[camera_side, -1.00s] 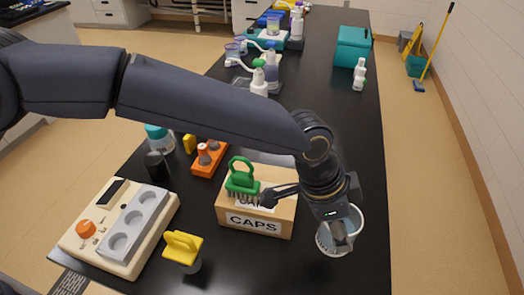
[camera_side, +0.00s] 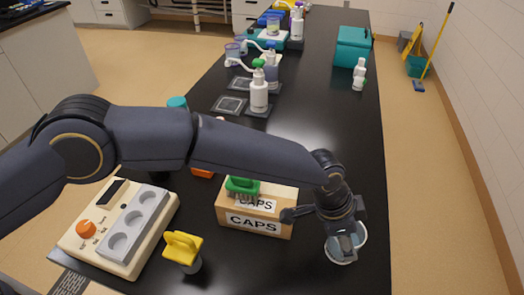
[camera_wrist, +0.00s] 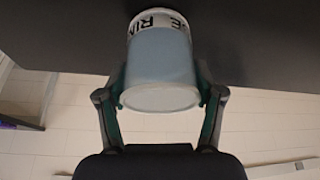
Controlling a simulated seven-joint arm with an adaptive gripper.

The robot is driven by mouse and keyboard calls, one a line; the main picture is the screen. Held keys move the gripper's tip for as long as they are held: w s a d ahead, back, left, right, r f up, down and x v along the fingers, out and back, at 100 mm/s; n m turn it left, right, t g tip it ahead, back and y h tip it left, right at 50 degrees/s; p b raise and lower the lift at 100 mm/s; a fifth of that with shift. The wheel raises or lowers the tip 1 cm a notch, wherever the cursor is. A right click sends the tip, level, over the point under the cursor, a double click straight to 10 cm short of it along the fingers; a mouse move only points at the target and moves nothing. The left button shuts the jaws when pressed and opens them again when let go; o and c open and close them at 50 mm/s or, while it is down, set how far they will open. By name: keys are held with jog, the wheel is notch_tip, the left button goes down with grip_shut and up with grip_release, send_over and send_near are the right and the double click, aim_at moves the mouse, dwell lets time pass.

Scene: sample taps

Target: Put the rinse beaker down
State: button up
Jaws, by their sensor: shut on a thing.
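The rinse beaker (camera_side: 345,257) is a whitish see-through cup near the front right of the black bench. In the wrist view the beaker (camera_wrist: 160,60) carries a partly visible label with black letters. My gripper (camera_side: 343,240) is shut on the beaker, with a finger on each side of it. In the wrist view the gripper (camera_wrist: 163,88) clasps the beaker's sides near its closer end. The fingers hide part of the beaker in the side view. I cannot tell whether its base touches the bench.
A yellow-topped item (camera_side: 182,249) and a cream device with wells (camera_side: 120,228) lie farther left. Bare bench (camera_side: 335,125) lies behind; the bench's right edge is close.

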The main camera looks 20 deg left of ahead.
jog(key=o, duration=1.3)
jog(key=shift+f, duration=0.1)
jog(key=shift+c, duration=0.2)
jog(key=v, duration=1.2)
jog(key=a+r+n+t+y, duration=0.15)
jog(key=a+r, duration=0.35)
jog(key=a, duration=0.5)
jog(key=w+a+r+n+t, duration=0.1)
jog(key=a+r+n, duration=0.3)
jog(key=a, duration=0.6)
jog(key=a+r+n+t+y, duration=0.1)
jog(key=a+r+n, duration=0.1)
jog(key=a+r, duration=0.65)
jog(key=s+a+f+n+y, duration=0.1)
jog(key=s+a+n, duration=0.3)
jog(key=s+a, duration=0.4)
jog(key=s+a+f+n+t+y, duration=0.1)
jog(key=s+a+f+n, duration=0.2)
jog(key=s+a, duration=0.5)
jog(key=a+n, duration=0.1)
jog(key=a, duration=0.3)
jog(key=shift+a, duration=0.2)
jog(key=shift+f, duration=0.1)
